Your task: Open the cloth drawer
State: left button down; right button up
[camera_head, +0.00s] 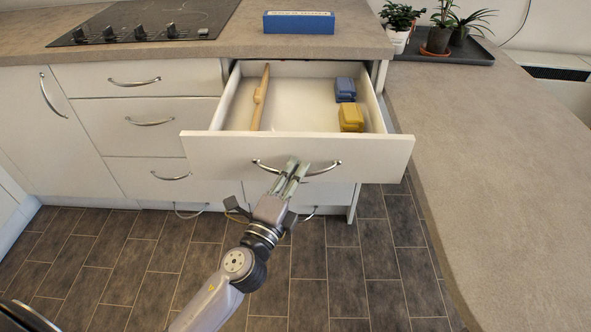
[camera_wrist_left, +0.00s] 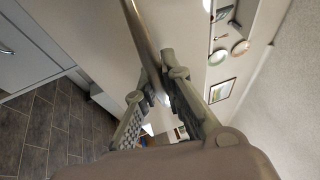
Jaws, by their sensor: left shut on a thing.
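The drawer (camera_head: 296,153) is pulled well out of the cabinet in the head view. Inside it lie a wooden rolling pin (camera_head: 260,97), a blue folded item (camera_head: 345,89) and a yellow folded item (camera_head: 351,117). Its curved metal handle (camera_head: 325,169) is on the white front; a metal bar, the handle (camera_wrist_left: 141,32), also crosses the left wrist view. My left gripper (camera_head: 291,170) is at the middle of the handle, with its fingers shut on it. Part of the handle is hidden behind the fingers. My right gripper is not in view.
A hob (camera_head: 150,22) and a blue box (camera_head: 299,22) are on the counter above. Potted plants stand on a dark tray (camera_head: 478,55) at the back right. A counter (camera_head: 490,150) runs along the right side of the drawer. Tiled floor (camera_head: 330,265) is clear below.

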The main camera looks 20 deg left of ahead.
pick_arm(q)
jog(key=c, duration=2)
grip_release()
jog(key=shift+o, duration=0.2)
jog(key=v, duration=0.7)
jog(key=shift+s, duration=0.3)
jog(key=shift+a+f, duration=0.1)
jog(key=shift+f, duration=0.05)
